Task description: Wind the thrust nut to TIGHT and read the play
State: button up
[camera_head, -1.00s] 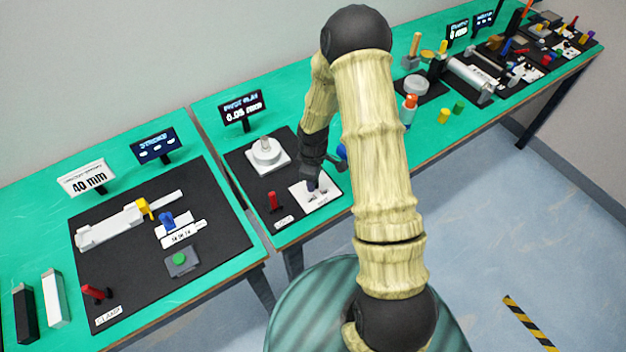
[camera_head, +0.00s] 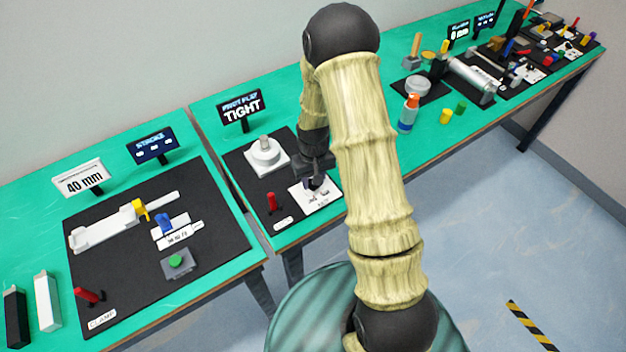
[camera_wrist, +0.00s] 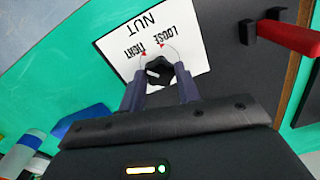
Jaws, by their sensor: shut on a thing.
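The nut (camera_wrist: 157,72) is a dark knob on a white plate (camera_wrist: 108,45) marked LOOSE, TIGHT and NUT with red marks, seen in the wrist view. My gripper (camera_wrist: 160,80) is shut on the nut, one finger on each side. In the head view my gripper (camera_head: 316,182) is low over the same white plate (camera_head: 325,200), and the nut is mostly hidden by it. The pivot play display (camera_head: 241,108) behind reads TIGHT. A white round pivot unit (camera_head: 266,152) stands on the black mat to the left of my gripper.
A red lever (camera_head: 272,202) stands just left of the plate; it shows at the top right in the wrist view (camera_wrist: 290,38). The stroke station mat (camera_head: 130,270) is on the left table. A bottle (camera_head: 408,113) and several small parts stand to the right.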

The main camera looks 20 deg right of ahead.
jog(key=shift+m, duration=1.2)
jog(key=o, duration=1)
jog(key=shift+c, duration=0.2)
notch_tip(320, 180, up, 17)
jog(key=b, duration=0.1)
jog(key=shift+r+b, duration=0.2)
jog(key=shift+b, duration=0.15)
jog(key=shift+w, duration=0.1)
